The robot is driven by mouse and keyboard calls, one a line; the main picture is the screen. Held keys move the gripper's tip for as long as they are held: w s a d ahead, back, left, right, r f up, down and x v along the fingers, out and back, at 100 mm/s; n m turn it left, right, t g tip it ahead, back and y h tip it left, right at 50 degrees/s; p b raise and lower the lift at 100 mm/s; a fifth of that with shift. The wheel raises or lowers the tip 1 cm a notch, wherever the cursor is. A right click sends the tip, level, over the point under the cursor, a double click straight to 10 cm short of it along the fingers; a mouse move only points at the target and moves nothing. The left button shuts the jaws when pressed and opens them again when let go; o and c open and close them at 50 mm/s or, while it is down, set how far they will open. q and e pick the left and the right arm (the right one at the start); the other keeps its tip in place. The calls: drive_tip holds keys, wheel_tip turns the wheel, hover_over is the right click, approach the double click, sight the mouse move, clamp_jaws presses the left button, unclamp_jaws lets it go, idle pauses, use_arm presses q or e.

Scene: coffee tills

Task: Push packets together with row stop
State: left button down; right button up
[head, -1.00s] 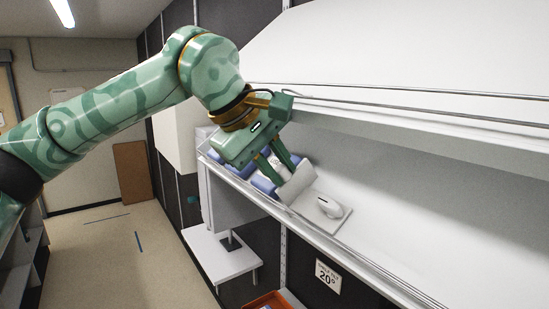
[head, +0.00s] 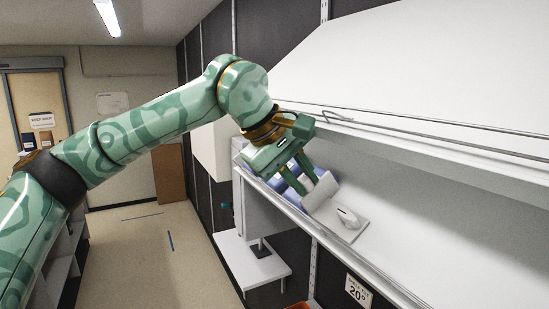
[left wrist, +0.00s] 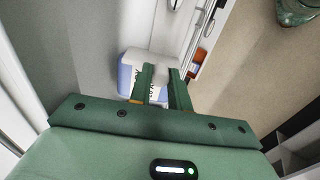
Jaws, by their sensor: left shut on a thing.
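The row stop is a pale upright plate (head: 319,191) on a flat base with a rounded white knob (head: 347,216); it sits on the white shelf (head: 375,259). My left gripper (head: 306,180) reaches down over the shelf and is shut on the upright plate. Blue and white packets (head: 290,177) stand just beyond the plate, partly hidden by my fingers. In the left wrist view a blue and white packet (left wrist: 131,76) shows close beside my fingers (left wrist: 164,82). I cannot tell whether plate and packets touch. My right gripper is out of view.
A rail edges the shelf front, and a sloping white panel with a wire rail (head: 430,125) overhangs the shelf from above. A small white ledge (head: 245,268) lies below. The shelf right of the stop is clear.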

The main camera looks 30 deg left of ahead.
use_arm(q)
drive_tip(key=shift+w+a+r, duration=0.1)
drive_tip(key=shift+w+a, duration=0.95)
drive_tip(key=shift+a, duration=0.4)
drive_tip(key=shift+w+a, duration=1.1)
drive_tip(key=shift+a, duration=0.4)
drive_tip(key=shift+w+a+r, duration=0.1)
drive_tip(key=shift+w+a, duration=0.95)
drive_tip(key=shift+a, duration=0.4)
drive_tip(key=c, duration=1.2)
unclamp_jaws()
drive_tip(key=shift+c, duration=0.2)
drive_tip(key=shift+s+f, duration=0.1)
drive_tip(key=shift+s, duration=0.05)
drive_tip(key=shift+a+r, duration=0.1)
drive_tip(key=shift+r, duration=0.1)
drive_tip(key=v, duration=1.6)
drive_tip(key=shift+s+b, duration=0.15)
drive_tip(key=shift+b, duration=0.3)
drive_tip(key=shift+f, duration=0.15)
